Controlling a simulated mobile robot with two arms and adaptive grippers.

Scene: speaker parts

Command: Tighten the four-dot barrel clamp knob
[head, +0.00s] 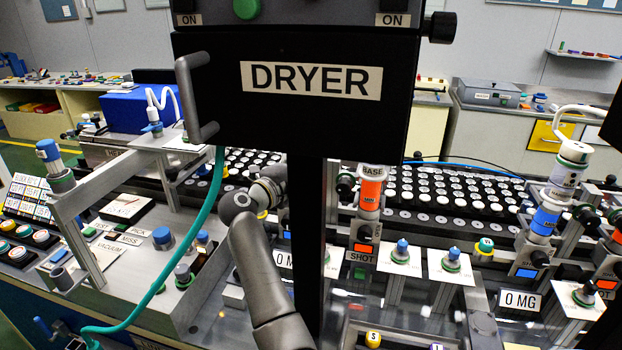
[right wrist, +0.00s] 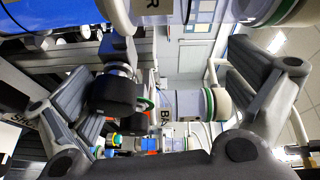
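My right gripper (right wrist: 165,85) is open in the right wrist view, one finger at each side. A black clamp knob (right wrist: 118,92) lies between the fingers, close to the left one; I cannot tell whether they touch. A barrel with a BA label (right wrist: 178,108) and a cream cap (right wrist: 215,104) shows beyond. In the head view, black clamp knobs sit by the orange barrel (head: 369,192), including one at its left (head: 345,186), and by the blue barrel (head: 545,219), including one below it (head: 538,259). No dot marks are readable. A grey arm passes behind the dryer post; its gripper is hidden.
The black DRYER box (head: 300,120) and its post (head: 312,240) block the middle of the head view. A teal hose (head: 205,215) hangs at left. White plates with blue-topped knobs (head: 402,250) stand in front of the barrels. A keyed rack (head: 440,195) lies behind.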

